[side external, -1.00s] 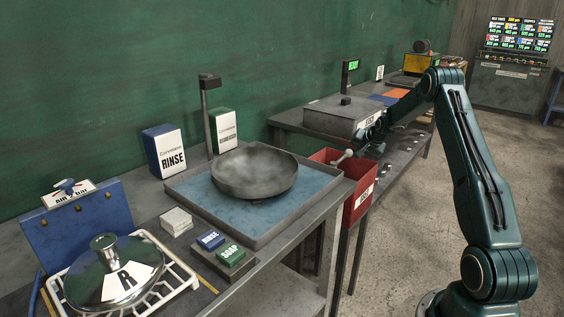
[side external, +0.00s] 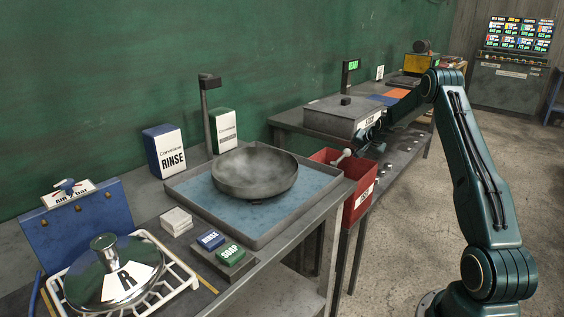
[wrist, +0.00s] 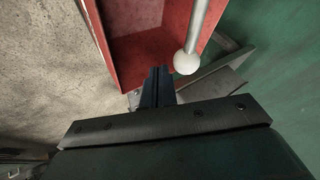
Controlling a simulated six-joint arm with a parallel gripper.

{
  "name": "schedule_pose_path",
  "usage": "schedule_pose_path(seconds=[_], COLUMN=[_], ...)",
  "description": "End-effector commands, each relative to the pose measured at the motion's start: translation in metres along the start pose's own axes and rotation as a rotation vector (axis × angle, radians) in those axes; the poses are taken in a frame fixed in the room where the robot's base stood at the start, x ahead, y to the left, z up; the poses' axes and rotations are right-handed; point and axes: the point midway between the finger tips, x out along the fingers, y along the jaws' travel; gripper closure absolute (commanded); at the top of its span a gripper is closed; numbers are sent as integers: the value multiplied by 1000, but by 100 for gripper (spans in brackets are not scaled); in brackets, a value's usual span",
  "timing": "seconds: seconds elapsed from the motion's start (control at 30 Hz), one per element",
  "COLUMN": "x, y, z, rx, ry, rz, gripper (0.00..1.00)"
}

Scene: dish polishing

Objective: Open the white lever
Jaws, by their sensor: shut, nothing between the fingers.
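The white lever shows in the side external view as a white ball knob (side external: 347,153) on a grey rod, by the red bin (side external: 357,205). In the wrist view the white knob (wrist: 187,62) ends a grey rod that crosses the red bin (wrist: 140,50). My gripper (wrist: 158,72) is shut and empty, its fingertips just left of the knob and apart from it in the picture. In the side external view my gripper (side external: 362,143) is small, just right of the knob; its fingertips are hard to make out there.
A grey lidded box (side external: 343,116) stands on the far bench behind the bin. A tray (side external: 180,195) with a dark pan (side external: 254,176) sits on the near bench. Open floor lies to the right.

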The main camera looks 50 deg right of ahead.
Motion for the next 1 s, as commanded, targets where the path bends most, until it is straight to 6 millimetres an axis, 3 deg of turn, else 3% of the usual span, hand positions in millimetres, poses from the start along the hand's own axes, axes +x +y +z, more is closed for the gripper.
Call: schedule_pose_path(seconds=[0.27,0.7,1.0], x=[-11,-74,-104], y=[34,33,34], z=[0,-3,-4], rx=[3,0,0], ry=[0,2,1], rz=[3,1,1], gripper=[100,100,100])
